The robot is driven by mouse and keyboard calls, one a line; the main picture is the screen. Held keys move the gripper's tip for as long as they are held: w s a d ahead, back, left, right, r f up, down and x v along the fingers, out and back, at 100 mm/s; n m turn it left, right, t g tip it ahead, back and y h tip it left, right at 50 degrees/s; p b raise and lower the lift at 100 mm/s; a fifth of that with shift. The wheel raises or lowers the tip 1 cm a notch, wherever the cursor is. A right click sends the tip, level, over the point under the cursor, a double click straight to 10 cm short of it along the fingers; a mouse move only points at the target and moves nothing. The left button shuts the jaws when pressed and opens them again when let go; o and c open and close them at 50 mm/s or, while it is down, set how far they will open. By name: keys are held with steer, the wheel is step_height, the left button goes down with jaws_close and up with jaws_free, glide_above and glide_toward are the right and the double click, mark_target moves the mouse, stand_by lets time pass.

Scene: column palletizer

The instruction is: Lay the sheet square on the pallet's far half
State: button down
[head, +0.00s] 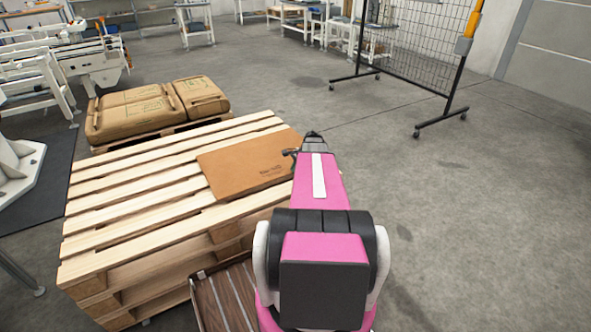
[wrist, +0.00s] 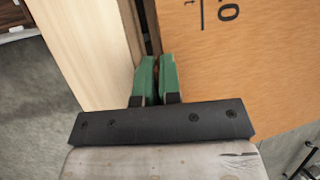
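The sheet (head: 245,165) is a flat brown board with small dark print. It lies over the right-hand end of the top wooden pallet (head: 150,185), skewed to the slats, with its right end at the pallet's edge. My gripper (head: 293,155) is at the sheet's right edge. In the wrist view, the green fingers of my gripper (wrist: 158,72) are close together on the sheet's edge, with a thin brown strip between them. The printed sheet (wrist: 235,65) fills the right of that view, and a pale pallet board (wrist: 85,40) is at left. My arm hides part of the pallet's right side.
Brown sacks (head: 130,110) lie on another pallet behind. A mesh fence panel (head: 410,50) on a wheeled black frame stands at the back right. White machinery (head: 85,55) is at the back left. The grey floor (head: 480,210) at right is clear.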

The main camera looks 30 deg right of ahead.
steer(key=shift+f, duration=0.4)
steer(key=c, duration=1.2)
jaws_free()
steer(key=shift+r, duration=0.1)
steer(key=v, duration=1)
steer(key=shift+s+d+r, duration=0.15)
steer(key=shift+r, duration=0.1)
